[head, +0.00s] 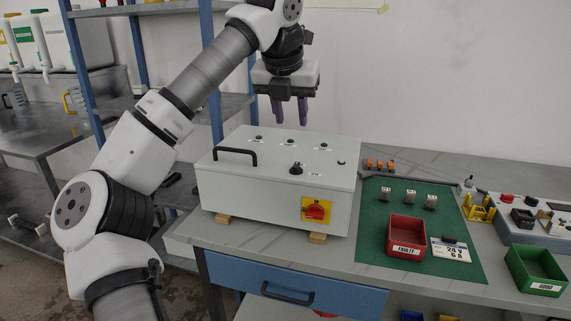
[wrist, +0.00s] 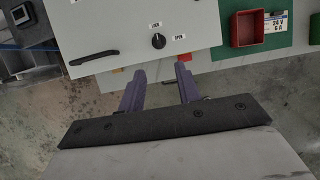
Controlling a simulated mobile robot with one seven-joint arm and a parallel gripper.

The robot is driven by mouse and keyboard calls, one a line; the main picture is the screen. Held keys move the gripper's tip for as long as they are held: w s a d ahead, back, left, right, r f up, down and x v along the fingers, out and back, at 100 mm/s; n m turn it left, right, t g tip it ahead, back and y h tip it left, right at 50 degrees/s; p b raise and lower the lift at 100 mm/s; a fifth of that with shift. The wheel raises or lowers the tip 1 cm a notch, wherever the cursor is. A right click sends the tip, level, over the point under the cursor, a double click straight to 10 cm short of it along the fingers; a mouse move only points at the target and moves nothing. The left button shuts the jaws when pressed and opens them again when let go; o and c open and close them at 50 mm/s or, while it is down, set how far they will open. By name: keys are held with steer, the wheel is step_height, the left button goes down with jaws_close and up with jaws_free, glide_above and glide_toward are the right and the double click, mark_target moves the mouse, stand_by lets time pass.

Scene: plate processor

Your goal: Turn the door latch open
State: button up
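The door latch is a small black knob (head: 296,168) on the front part of the light grey cabinet's door (head: 330,150). In the wrist view the knob (wrist: 158,41) lies just beyond my fingertips, with a LOCK label above it and an OPEN label to its right. I cannot tell for sure which label it points at. The door lies flush on the cabinet. My gripper (head: 290,122) is above the cabinet, pointing down, clear of the latch. In the wrist view its two purple fingers (wrist: 160,72) are apart with nothing between them.
A black bar handle (head: 236,156) is on the door's left. A red and yellow switch (head: 316,210) is on the cabinet front. To the right are a green mat (head: 375,245), a red FAULTY bin (head: 406,233) and a green GOOD bin (head: 535,270). Blue-posted shelving stands behind left.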

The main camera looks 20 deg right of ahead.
mark_target(296, 165)
steer(key=x, duration=0.7)
steer(key=p+x, duration=0.1)
steer(key=x, duration=0.5)
steer(key=shift+w+a+f, duration=0.1)
steer(key=shift+a+f, duration=0.05)
steer(key=shift+f, duration=0.25)
jaws_close()
